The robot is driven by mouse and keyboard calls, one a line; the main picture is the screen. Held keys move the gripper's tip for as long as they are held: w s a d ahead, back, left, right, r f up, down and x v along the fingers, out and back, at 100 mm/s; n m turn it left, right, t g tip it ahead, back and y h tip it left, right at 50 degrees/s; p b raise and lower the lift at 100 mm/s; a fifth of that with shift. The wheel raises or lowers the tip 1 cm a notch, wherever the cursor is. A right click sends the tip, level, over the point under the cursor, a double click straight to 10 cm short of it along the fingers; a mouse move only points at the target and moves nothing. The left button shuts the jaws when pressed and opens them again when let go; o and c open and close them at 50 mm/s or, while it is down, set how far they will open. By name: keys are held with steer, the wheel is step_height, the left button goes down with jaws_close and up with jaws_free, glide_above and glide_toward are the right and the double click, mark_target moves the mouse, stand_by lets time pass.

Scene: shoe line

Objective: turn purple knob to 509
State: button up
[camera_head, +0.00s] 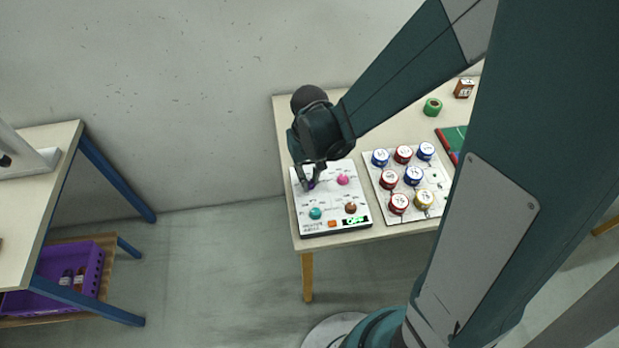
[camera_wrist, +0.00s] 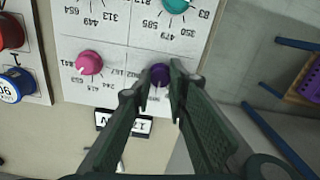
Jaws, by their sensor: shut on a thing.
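The purple knob (camera_wrist: 159,74) sits on the white control panel (camera_wrist: 112,18) in the wrist view, between my fingertips. My gripper (camera_wrist: 158,98) is shut on it, with one finger on each side. In the head view my gripper (camera_head: 311,180) comes down over the panel's far left corner and mostly hides the purple knob. Numbers are printed around the knob, but the fingers cover some and the rest are too small to read surely. The panel (camera_head: 330,192) also carries a pink knob (camera_head: 343,179), a teal knob (camera_head: 315,213) and a brown knob (camera_head: 350,208).
A green-lit display (camera_head: 355,220) and an orange button (camera_head: 332,224) are at the panel's near edge. A board (camera_head: 435,180) with several red and blue round pieces stands to the right. Green tape (camera_head: 432,107) lies farther back. Bare floor is left of the table.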

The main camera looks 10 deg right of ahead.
mark_target(310, 182)
steer(key=o, duration=0.9)
steer(key=shift+r, duration=0.1)
step_height(310, 182, up, 12)
stand_by(0.8)
steer(key=shift+d, duration=0.1)
stand_by(0.5)
steer(key=s+d+r+m+t, duration=0.2)
steer(key=s+d+r+t, duration=0.5)
steer(key=s+d+r, duration=0.4)
steer(key=shift+d+r, duration=0.35)
steer(key=shift+r, duration=0.35)
stand_by(0.4)
steer(key=shift+s, duration=0.1)
